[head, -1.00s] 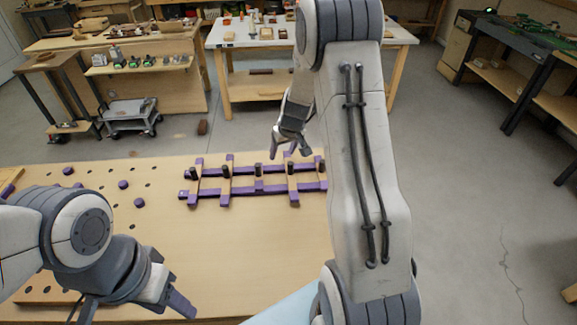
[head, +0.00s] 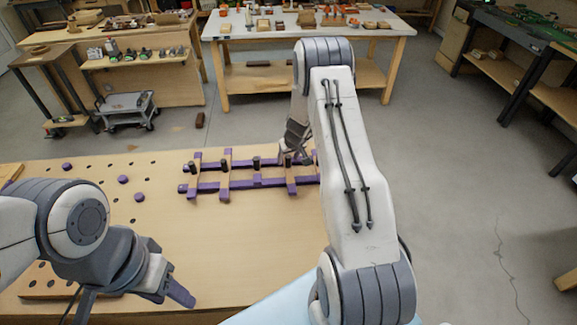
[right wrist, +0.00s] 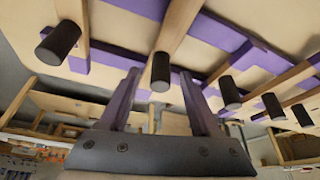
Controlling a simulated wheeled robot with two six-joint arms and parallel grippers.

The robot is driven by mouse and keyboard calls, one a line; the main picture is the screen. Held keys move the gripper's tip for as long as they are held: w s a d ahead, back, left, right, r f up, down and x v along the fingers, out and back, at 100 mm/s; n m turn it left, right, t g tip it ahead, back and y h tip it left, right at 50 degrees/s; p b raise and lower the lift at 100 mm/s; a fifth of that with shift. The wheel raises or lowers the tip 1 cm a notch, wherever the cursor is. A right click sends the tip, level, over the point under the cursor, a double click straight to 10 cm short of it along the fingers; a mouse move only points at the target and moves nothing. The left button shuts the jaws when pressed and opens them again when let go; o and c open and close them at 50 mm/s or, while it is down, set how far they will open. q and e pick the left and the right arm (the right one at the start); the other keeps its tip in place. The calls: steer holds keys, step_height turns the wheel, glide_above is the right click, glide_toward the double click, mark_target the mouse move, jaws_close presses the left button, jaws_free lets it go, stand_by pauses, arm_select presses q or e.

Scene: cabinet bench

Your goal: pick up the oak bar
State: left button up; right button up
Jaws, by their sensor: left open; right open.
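Several light wooden bars lie across two purple rails on the bench; one wooden bar (head: 226,172) shows left of centre, and another wooden bar (right wrist: 180,22) shows in the right wrist view. I cannot tell which is the oak bar. Dark cylinders stand on the assembly; one dark cylinder (right wrist: 161,72) lines up between the fingers of my right gripper (right wrist: 161,80). In the head view my right gripper (head: 297,154) is over the right end of the assembly, partly hidden by its arm. It is open and empty. My left gripper (head: 138,298) is open and empty at front left.
Purple round pieces (head: 123,180) and holes are on the bench's left side. A perforated wooden block (head: 50,283) lies near the left arm. The bench (head: 225,255) is clear in front of the assembly. A white table (head: 270,32) stands behind, across the floor.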

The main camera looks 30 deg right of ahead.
jaws_close()
